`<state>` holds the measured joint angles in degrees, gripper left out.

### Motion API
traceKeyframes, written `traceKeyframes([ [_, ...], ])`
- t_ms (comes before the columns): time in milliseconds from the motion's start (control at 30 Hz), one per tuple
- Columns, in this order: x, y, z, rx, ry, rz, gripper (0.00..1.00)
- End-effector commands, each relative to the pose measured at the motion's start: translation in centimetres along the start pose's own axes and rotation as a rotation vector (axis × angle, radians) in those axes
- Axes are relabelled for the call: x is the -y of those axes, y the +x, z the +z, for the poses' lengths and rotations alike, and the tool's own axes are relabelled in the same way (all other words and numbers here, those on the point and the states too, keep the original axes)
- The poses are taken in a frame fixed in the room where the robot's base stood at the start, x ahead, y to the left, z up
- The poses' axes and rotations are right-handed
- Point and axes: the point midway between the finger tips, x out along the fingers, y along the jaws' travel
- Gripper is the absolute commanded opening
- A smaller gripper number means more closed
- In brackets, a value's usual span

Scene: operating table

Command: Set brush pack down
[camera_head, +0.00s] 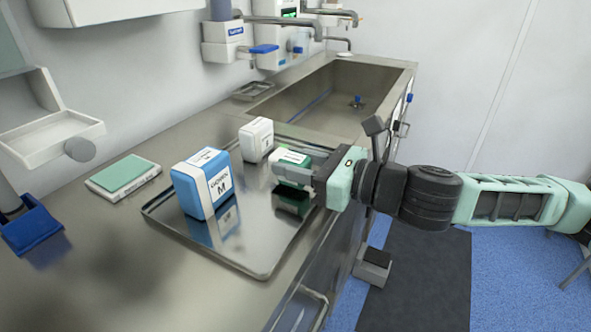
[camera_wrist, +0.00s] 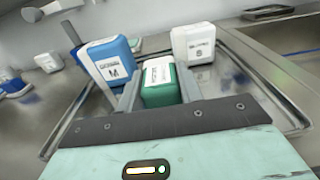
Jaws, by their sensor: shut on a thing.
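A small green and white pack (camera_head: 291,158), which I take as the brush pack, is held between the fingers of my gripper (camera_head: 303,172). It also shows in the wrist view (camera_wrist: 159,84), between the two fingers. The gripper reaches in from the right over a shiny metal tray (camera_head: 262,268). The pack is over the tray's right part, and its reflection shows below it. I cannot tell whether it touches the tray. A blue and white box marked M (camera_head: 202,184) stands on the tray to the left. A smaller white box (camera_head: 256,139) stands at the tray's back.
A teal and white flat pack (camera_head: 123,174) lies on the steel counter left of the tray. A deep sink (camera_head: 335,92) is behind the tray. Wall dispensers (camera_head: 224,40) hang at the back. The tray's front middle is bare.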

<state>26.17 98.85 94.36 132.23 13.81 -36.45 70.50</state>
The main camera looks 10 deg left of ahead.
Motion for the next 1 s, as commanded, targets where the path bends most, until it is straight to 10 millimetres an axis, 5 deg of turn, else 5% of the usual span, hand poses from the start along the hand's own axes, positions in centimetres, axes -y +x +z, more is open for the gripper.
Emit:
traceKeyframes([
  [433, 0.0, 0.1, -1.4, 0.000, 0.000, 0.000, 0.14],
  [467, 0.0, 0.1, -1.3, 0.000, -0.001, -0.001, 0.44],
  [533, 0.0, 0.1, -1.3, 0.000, -0.001, -0.001, 0.58],
  [867, 0.0, 0.0, -0.9, 0.000, -0.002, -0.001, 0.58],
  [1000, 0.1, -1.6, -1.0, 0.000, -0.001, -0.003, 0.58],
])
